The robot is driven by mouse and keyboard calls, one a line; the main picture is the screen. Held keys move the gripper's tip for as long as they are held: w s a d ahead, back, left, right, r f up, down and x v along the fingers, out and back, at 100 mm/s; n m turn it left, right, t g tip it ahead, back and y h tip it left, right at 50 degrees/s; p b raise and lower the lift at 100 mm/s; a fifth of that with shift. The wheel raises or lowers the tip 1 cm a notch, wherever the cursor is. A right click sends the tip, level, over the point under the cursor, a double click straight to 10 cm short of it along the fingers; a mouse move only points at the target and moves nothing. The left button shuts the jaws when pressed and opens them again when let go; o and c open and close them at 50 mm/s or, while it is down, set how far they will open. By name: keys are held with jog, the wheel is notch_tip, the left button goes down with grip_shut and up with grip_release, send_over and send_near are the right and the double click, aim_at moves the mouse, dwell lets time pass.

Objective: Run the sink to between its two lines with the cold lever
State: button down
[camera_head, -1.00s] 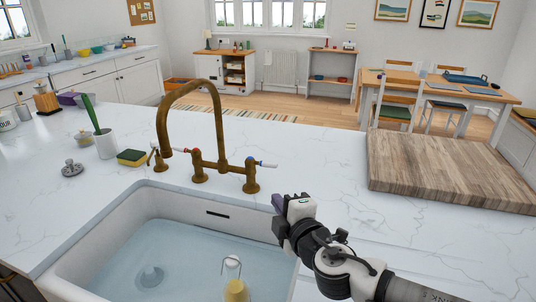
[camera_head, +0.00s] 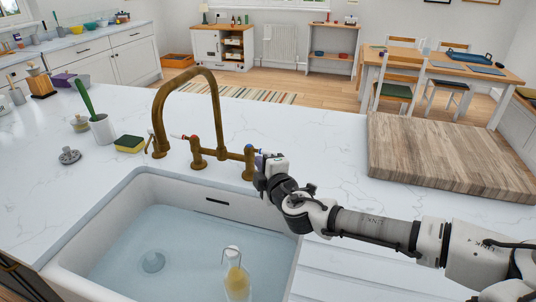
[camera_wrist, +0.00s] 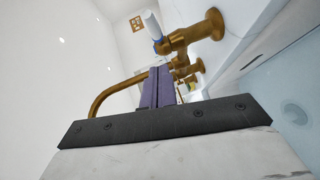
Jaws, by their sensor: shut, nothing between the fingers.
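The white sink (camera_head: 119,192) holds clear, pale blue water (camera_head: 185,245); I cannot make out its two lines. The brass tap (camera_head: 215,100) arches behind it, with no visible stream from its spout. The cold lever, white with a blue ring, shows in the wrist view (camera_wrist: 153,25), beside and above my fingers. In the head view my wrist mostly hides it. The red-marked lever (camera_head: 181,137) is on the tap's left. My gripper (camera_wrist: 158,88) has its purple fingers closed and empty, close to the right end of the tap; I cannot tell whether they touch the lever.
A bottle with yellow contents (camera_head: 237,281) stands in the water near a round drain fitting (camera_head: 153,262). A metal stopper (camera_head: 69,155), sponge (camera_head: 129,144) and white pot with green brush (camera_head: 102,129) are left of the tap. A wooden board (camera_head: 440,160) lies on the right.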

aim_at(268, 151)
jog(key=w, duration=0.1)
jog(key=w+d, duration=0.1)
jog(key=w+p, duration=0.1)
jog(key=shift+w+d+f, duration=0.1)
jog(key=shift+d+f, duration=0.2)
jog(key=shift+d, duration=0.05)
jog(key=shift+w+d+f, duration=0.1)
jog(key=shift+w+d+n+g+y+b, duration=0.4)
jog(key=shift+w+d+n+y+b, duration=0.25)
jog(key=shift+b, duration=0.3)
jog(key=shift+r, duration=0.2)
jog(key=shift+s+a, duration=0.15)
jog(key=shift+a, duration=0.05)
